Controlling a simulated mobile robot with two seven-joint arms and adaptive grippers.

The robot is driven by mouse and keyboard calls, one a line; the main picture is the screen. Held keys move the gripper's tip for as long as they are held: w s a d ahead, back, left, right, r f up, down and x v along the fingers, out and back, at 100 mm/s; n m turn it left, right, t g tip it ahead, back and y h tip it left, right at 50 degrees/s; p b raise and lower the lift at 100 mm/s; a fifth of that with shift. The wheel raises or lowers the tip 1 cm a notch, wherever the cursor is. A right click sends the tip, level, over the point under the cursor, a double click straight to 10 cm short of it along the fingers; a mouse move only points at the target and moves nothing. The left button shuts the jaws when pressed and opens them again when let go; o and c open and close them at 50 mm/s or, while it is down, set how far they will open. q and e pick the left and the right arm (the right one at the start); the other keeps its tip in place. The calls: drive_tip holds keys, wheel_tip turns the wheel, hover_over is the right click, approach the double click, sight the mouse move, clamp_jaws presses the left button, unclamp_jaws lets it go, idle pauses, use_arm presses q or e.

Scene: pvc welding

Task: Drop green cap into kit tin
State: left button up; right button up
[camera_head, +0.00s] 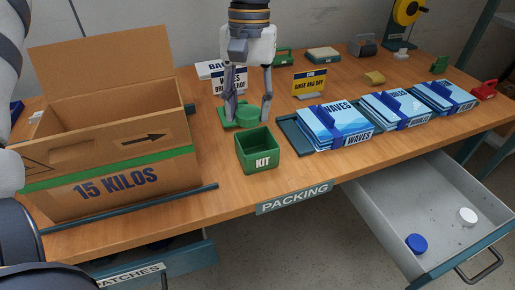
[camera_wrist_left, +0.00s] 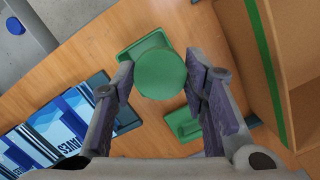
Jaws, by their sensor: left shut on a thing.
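My left gripper (camera_head: 249,112) comes down over the table and is shut on the round green cap (camera_head: 246,116). The cap also shows between the fingertips in the left wrist view (camera_wrist_left: 160,75). The open square green kit tin (camera_head: 259,162), marked KIT, stands just in front of the gripper near the table's front. In the left wrist view the tin (camera_wrist_left: 136,47) is partly hidden behind the cap. A flat green tray (camera_head: 229,125) lies under and behind the cap. My right gripper is not in view.
A big open cardboard box (camera_head: 118,184) stands left of the tin. A blue tray (camera_head: 293,133) with blue packets is at the right. Signs (camera_head: 309,80) stand behind. An open drawer (camera_head: 395,205) at front right holds a blue and a white cap.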

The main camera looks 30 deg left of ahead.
use_arm(q)
drive_tip(key=shift+f, duration=0.6)
drive_tip(key=o, duration=0.9)
drive_tip(key=shift+c, duration=0.2)
wheel_tip(320, 180, up, 12)
drive_tip(key=w, duration=0.1)
drive_tip(key=shift+w+a, duration=0.35)
drive_tip(key=shift+w, duration=0.05)
drive_tip(key=shift+f, duration=0.1)
